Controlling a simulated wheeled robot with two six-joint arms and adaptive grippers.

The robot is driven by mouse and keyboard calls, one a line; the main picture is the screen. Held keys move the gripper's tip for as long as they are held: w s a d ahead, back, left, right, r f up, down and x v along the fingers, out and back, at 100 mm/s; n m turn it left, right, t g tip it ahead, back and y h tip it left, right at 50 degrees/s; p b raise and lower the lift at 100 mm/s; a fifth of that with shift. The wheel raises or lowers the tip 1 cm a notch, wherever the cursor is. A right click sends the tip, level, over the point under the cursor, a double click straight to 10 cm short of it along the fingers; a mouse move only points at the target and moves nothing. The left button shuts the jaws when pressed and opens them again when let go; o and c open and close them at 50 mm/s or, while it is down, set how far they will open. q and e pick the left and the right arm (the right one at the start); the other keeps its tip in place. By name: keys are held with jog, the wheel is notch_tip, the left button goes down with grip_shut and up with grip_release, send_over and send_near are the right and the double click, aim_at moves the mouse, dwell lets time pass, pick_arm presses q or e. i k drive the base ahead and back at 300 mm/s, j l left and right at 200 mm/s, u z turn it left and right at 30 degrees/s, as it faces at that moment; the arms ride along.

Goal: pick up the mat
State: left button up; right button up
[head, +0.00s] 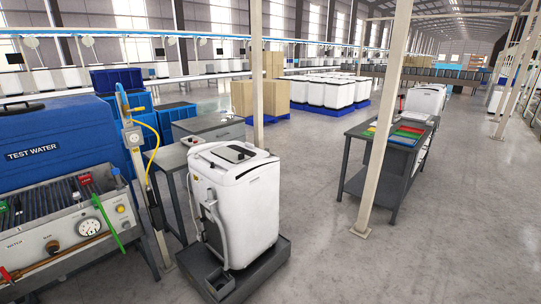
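I cannot make out a thing that is clearly a mat. Flat green and red pieces (409,133) lie on the dark table (367,158) at right; they are too small to tell if one is a mat. A white top-loading washer (250,205) stands upright in a dark low-rimmed tray (266,273) on the floor at centre. Neither of my grippers is in view.
A blue tank marked TEST WATER (60,150) stands above a panel with gauges and hoses (75,232) at left. A beige post (384,120) stands before the dark table. Grey floor (440,250) is clear at right. Boxes and several white washers (330,91) stand behind.

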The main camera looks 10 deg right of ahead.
aim_at(236, 157)
jog(key=i+l+u, duration=0.1)
jog(key=u, duration=0.25)
jog(key=i+l+u, duration=0.15)
jog(key=u, duration=0.25)
jog(key=i+l+u, duration=0.1)
jog(key=u, duration=0.25)
